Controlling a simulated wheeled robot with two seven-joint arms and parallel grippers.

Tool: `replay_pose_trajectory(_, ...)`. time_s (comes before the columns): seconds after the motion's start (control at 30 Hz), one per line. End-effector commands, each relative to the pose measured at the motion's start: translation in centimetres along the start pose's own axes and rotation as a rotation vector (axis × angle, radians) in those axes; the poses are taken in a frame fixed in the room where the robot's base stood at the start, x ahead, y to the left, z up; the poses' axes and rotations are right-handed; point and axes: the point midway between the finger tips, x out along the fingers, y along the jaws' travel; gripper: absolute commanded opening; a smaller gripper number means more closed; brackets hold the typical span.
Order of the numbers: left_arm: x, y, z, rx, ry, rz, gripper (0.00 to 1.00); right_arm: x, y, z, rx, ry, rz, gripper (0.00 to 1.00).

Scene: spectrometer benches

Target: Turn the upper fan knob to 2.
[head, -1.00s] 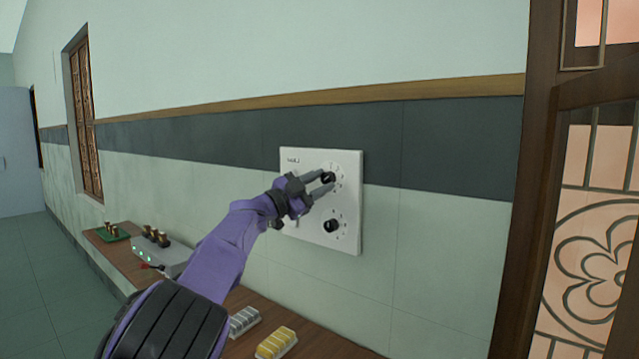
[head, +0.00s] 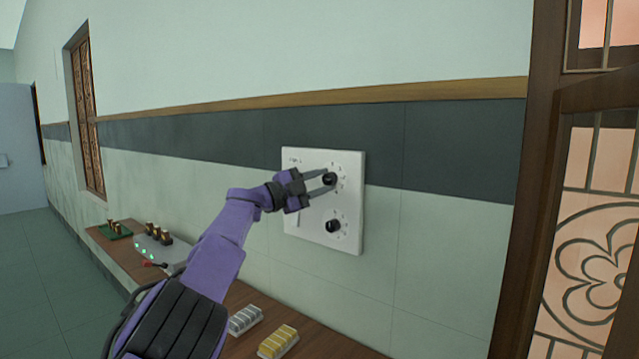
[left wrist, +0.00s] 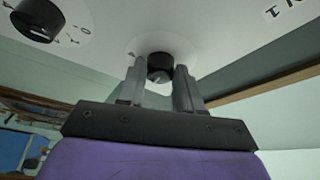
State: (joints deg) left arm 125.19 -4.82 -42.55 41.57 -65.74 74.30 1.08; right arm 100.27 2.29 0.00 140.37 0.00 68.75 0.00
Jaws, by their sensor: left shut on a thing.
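The white wall panel (head: 308,222) carries two black knobs, one above the other. My left gripper (head: 326,182) is at the upper fan knob (head: 330,178), with its fingers on either side of it. In the left wrist view the two fingers (left wrist: 160,82) are shut on the upper knob (left wrist: 159,65), which has a light pointer mark. The numbers around it are partly hidden, so I cannot read its setting. The lower knob (head: 333,226) is free; it also shows in the left wrist view (left wrist: 38,20). My right gripper is out of view.
A wooden bench (head: 318,334) runs along the wall below the panel. On it are a yellow block set (head: 278,341), a grey block set (head: 244,319), a grey box with green lights (head: 160,245) and a green board (head: 115,231). A wooden door (head: 527,180) stands at right.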

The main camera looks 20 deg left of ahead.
Motion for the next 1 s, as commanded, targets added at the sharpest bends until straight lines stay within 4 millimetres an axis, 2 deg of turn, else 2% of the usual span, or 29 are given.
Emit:
replay_pose_trajectory(0.17, 0.0, 0.2, 0.1, -0.002, -0.001, 0.002, 0.04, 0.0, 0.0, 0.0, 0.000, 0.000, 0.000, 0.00)
replay_pose_trajectory(0.2, 0.0, 0.2, 0.1, -0.002, -0.001, 0.002, 0.41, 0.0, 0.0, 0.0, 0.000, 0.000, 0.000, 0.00)
replay_pose_trajectory(0.27, 0.0, 0.2, 0.1, -0.002, -0.001, 0.002, 0.60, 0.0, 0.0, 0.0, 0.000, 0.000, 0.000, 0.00)
replay_pose_trajectory(0.53, 0.0, 0.1, 0.0, -0.002, 0.000, 0.000, 0.60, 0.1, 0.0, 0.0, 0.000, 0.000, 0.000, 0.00)
replay_pose_trajectory(0.63, -0.8, 0.4, 0.2, -0.001, -0.002, 0.000, 0.60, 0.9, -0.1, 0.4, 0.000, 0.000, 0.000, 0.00)
replay_pose_trajectory(0.8, -4.6, 0.8, 0.4, -0.001, -0.003, -0.002, 0.60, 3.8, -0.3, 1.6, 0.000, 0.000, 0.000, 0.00)
replay_pose_trajectory(1.0, -8.9, 0.5, 0.3, -0.002, -0.002, -0.001, 0.60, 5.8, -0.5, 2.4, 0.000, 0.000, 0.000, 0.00)
